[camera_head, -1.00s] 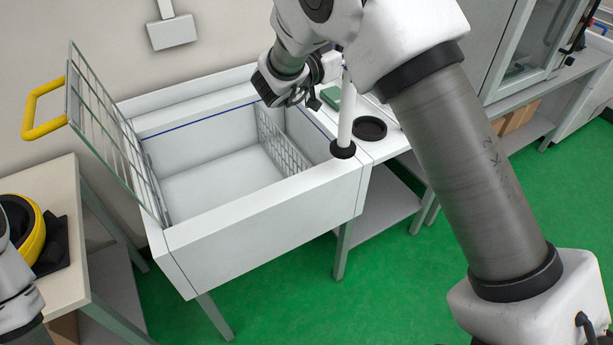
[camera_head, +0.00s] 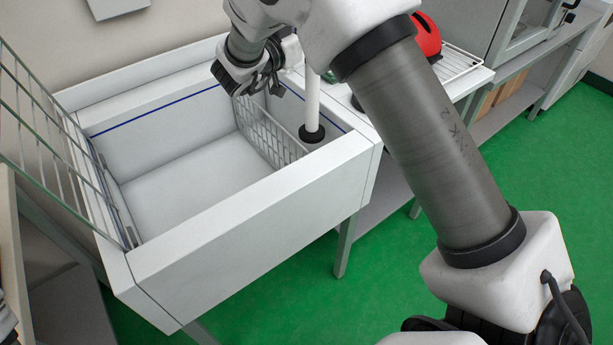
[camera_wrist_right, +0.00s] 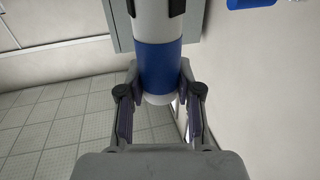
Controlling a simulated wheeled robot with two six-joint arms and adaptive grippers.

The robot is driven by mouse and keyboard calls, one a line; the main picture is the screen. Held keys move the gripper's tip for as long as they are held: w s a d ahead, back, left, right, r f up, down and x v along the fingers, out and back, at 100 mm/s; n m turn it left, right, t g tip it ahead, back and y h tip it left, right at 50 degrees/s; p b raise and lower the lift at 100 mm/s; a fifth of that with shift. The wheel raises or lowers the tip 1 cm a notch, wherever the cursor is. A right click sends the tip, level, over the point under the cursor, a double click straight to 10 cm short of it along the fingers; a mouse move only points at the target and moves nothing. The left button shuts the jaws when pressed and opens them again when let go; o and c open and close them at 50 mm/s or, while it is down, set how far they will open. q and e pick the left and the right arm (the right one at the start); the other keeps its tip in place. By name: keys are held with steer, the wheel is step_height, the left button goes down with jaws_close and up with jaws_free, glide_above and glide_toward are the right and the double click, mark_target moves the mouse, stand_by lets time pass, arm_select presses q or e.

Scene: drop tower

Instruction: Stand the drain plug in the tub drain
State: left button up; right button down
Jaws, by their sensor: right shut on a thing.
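The drain plug (camera_head: 312,100) is a white upright tube with a wide black foot. In the head view its foot is over the right end of the white tub (camera_head: 240,225), inside the rim and right of the perforated divider (camera_head: 268,132). My right gripper (camera_wrist_right: 160,88) is shut on the plug's blue band in the wrist view. The gripper's dark body (camera_head: 250,72) also shows above the tub in the head view. The drain is not visible; I cannot tell whether the foot touches the tub floor. My left gripper is out of view.
A wire rack (camera_head: 40,140) stands tilted at the tub's left end. A red object (camera_head: 427,36) and a white wire rack (camera_head: 460,62) are on the counter to the right. A grey wall box (camera_head: 115,6) is above. The tub's large left compartment is empty.

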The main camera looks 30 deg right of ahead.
steer(key=b, duration=0.6)
glide_above(311, 101)
steer(key=w+d, duration=0.1)
steer(key=w, duration=0.1)
step_height(311, 101, down, 8)
steer(key=shift+f, duration=0.1)
step_height(311, 101, down, 9)
steer(key=shift+s+f, duration=0.1)
steer(key=shift+s, duration=0.05)
steer(key=shift+f, duration=0.15)
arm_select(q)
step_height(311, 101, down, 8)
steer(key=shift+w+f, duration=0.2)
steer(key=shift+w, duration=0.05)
arm_select(e)
steer(key=shift+f, duration=0.1)
steer(key=c, duration=0.8)
jaws_free()
